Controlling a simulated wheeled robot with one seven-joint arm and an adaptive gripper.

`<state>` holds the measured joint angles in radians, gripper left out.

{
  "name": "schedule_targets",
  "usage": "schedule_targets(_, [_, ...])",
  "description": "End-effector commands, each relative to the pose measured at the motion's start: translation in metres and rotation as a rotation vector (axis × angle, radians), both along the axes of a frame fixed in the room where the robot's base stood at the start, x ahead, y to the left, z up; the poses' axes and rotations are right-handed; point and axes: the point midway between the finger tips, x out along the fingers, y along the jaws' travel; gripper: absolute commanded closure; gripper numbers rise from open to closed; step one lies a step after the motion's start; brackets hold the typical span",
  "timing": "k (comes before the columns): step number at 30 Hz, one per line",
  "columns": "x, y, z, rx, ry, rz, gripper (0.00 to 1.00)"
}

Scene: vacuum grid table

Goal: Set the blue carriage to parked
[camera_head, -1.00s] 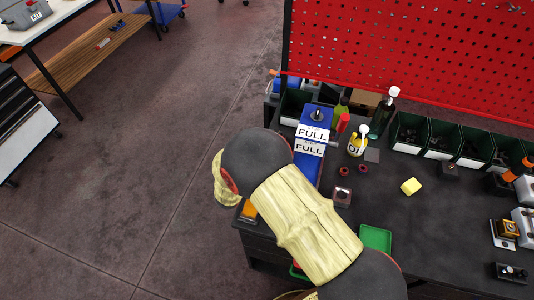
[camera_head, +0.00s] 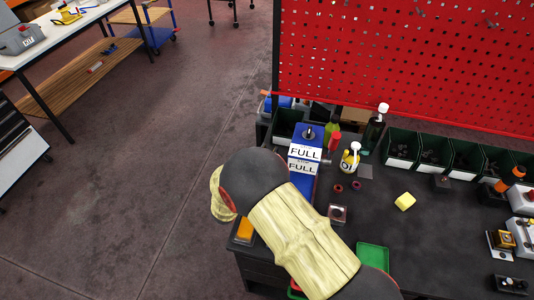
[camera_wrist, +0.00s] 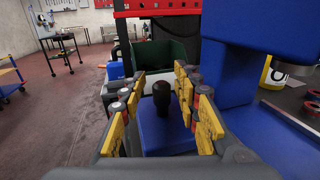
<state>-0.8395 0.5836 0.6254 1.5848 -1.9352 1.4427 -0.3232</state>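A blue block with an upright black knob (camera_wrist: 162,95) sits ahead in the wrist view; it looks like the blue carriage (camera_wrist: 165,134). My gripper (camera_wrist: 162,112) is open, with its yellow-padded fingers on the left and right of the knob. I see gaps between the pads and the knob. A tall blue body (camera_wrist: 226,75) rises just right of the right finger. In the head view a blue unit (camera_head: 309,183) bears white "FULL" labels (camera_head: 304,153). My arm covers its near part and hides my gripper there.
A dark green bin (camera_wrist: 172,55) stands beyond the knob. In the head view, bottles (camera_head: 373,133) stand right of the blue unit. A red pegboard (camera_head: 400,60) stands behind.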

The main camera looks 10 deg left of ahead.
Motion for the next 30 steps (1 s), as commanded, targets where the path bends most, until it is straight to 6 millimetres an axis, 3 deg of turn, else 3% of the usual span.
schedule_targets(11, [-0.010,0.004,0.000,-0.001,0.000,0.002,0.68])
schedule_targets(24, [-0.088,0.033,-0.001,-0.001,0.001,0.003,0.68])
schedule_targets(30, [-0.108,0.040,-0.001,-0.001,0.000,0.001,0.68])
